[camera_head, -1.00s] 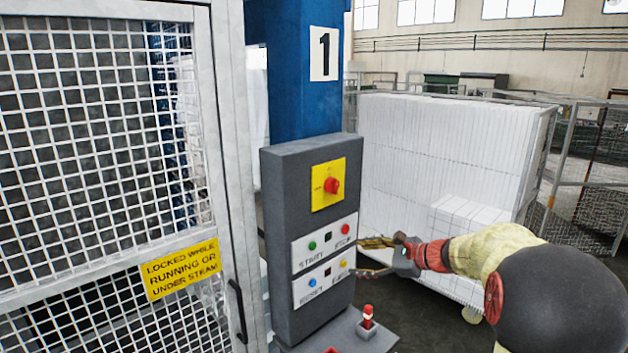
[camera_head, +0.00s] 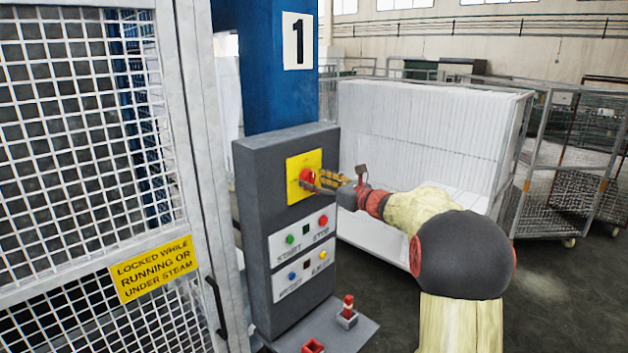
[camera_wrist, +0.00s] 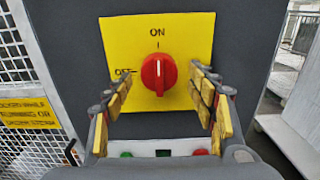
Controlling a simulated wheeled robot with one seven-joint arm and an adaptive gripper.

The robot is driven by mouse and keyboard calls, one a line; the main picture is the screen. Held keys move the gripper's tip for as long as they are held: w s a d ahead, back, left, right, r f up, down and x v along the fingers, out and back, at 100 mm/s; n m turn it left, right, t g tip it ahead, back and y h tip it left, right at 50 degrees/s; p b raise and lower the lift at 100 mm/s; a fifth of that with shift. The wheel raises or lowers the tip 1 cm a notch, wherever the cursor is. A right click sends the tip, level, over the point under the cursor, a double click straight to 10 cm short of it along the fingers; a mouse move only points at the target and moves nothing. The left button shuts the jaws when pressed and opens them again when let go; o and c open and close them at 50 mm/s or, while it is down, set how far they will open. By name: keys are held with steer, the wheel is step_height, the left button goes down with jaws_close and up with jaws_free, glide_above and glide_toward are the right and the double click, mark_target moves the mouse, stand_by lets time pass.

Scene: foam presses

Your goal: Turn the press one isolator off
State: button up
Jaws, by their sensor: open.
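The press one isolator is a red rotary knob (camera_wrist: 158,74) on a yellow plate (camera_wrist: 190,35) marked ON at the top and OFF at the left. In the wrist view the white line on the knob points up to ON. In the head view the knob (camera_head: 306,178) sits high on the grey control box (camera_head: 250,215), below the number 1 sign (camera_head: 297,41). My gripper (camera_wrist: 160,98) is open, with one finger on each side of the knob. I cannot tell whether either finger touches it. In the head view my gripper (camera_head: 318,181) partly covers the plate.
Below the isolator are start and stop buttons (camera_head: 306,240) and a second button row (camera_head: 303,275). A mesh guard door (camera_head: 70,130) with a yellow warning sign (camera_head: 154,267) stands at left. A cage of white foam blocks (camera_head: 420,130) stands behind my arm. A small red-topped item (camera_head: 348,308) sits on the ledge below.

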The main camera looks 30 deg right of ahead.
steer(key=shift+w+a, duration=0.2)
steer(key=shift+w, duration=0.25)
steer(key=c, duration=1.2)
steer(key=shift+o, duration=0.2)
